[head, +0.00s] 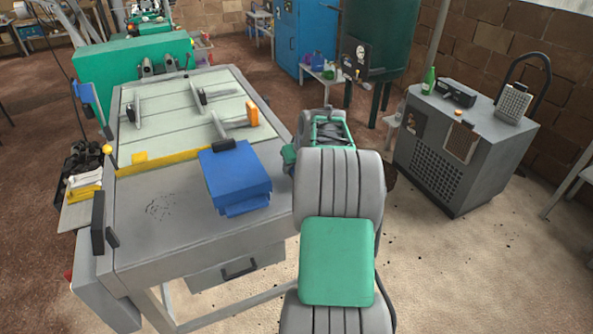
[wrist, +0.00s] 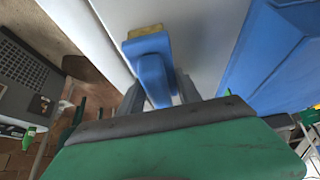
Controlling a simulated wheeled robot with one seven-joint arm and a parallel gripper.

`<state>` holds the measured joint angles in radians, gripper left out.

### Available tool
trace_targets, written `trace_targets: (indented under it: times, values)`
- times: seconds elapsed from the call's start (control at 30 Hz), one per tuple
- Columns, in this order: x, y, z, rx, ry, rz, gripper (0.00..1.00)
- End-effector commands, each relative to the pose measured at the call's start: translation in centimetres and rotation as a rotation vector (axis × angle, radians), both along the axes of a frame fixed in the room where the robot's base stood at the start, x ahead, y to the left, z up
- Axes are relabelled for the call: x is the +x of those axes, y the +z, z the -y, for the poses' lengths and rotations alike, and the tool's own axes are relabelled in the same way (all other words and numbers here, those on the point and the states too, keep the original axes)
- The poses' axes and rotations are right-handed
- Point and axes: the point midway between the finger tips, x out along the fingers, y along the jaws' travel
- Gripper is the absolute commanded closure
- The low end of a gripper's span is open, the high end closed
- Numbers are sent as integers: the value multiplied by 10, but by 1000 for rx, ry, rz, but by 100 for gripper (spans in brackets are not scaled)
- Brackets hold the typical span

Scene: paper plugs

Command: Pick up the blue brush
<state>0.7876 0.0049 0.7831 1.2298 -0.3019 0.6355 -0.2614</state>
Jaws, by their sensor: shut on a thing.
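The blue brush (wrist: 152,62) shows in the wrist view, with a blue body and a yellow end (wrist: 145,32) at the top. My gripper (wrist: 158,97) is shut on it, with one grey finger on each side of the body. Pale grey surfaces of the machine table lie behind the brush; I cannot tell whether it touches them. In the head view my own arm covers the space at the table's right edge, and I cannot make out the brush or the fingertips there.
A blue box (head: 236,178) sits on the grey machine table (head: 165,235), left of my arm; it shows large at the right of the wrist view (wrist: 270,55). Several clamps and an orange block (head: 252,114) lie behind it. A grey cabinet (head: 440,175) stands right, with open floor between.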

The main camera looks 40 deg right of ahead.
Motion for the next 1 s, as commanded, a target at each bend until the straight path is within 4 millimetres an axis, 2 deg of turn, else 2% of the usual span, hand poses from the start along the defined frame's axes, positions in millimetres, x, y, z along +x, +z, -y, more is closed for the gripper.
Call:
trace_targets:
  times: [0.23,0.4,0.63,0.8,1.0]
  values:
    - [1,7,1,-2,0,2,100]
    - [1,32,1,-5,0,4,100]
    - [-44,95,-33,-7,-2,5,100]
    - [-84,114,-64,-5,-2,4,100]
    - [-108,128,-82,-2,-2,2,100]
